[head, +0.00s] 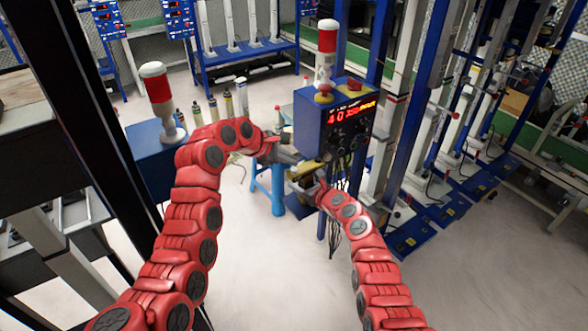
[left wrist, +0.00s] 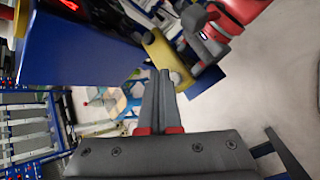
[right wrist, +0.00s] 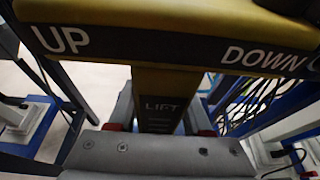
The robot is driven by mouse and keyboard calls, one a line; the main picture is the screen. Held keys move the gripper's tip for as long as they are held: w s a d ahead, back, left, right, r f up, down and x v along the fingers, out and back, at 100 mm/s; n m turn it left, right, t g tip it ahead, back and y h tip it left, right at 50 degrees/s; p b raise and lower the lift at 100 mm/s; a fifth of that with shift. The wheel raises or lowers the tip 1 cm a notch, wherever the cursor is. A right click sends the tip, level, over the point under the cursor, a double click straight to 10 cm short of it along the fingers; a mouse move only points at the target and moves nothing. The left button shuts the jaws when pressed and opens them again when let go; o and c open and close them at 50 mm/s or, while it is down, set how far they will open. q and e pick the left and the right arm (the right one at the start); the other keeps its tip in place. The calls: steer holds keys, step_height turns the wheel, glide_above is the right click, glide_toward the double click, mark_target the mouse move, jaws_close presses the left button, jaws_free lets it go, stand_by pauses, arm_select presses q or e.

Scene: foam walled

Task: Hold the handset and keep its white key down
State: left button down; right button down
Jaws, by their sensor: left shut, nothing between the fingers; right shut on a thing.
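The handset (head: 308,187) is yellow and black. In the right wrist view its wide head (right wrist: 180,28) carries the words UP and DOWN, and a narrower stem marked LIFT runs down from it. My right gripper (right wrist: 160,105) is shut on that stem. My left gripper (left wrist: 164,74) is shut and empty, its fingertips close to the handset (left wrist: 158,48) in the left wrist view. A small pale round spot shows on the handset there; I cannot tell whether it is the white key, or whether the fingertips touch it.
A blue control box (head: 335,122) with a red lit display and a red-and-white lamp stands just beyond the grippers. A blue stool (head: 272,185) is below my left gripper. Blue lift columns stand to the right. The floor (head: 280,275) between my arms is clear.

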arm_select(q)
steer(key=shift+r, duration=0.15)
step_height(320, 180, up, 5)
steer(key=shift+f, duration=0.15)
stand_by(0.4)
arm_select(e)
steer(key=shift+c, duration=1.2)
jaws_free()
steer(key=shift+s+d, duration=0.1)
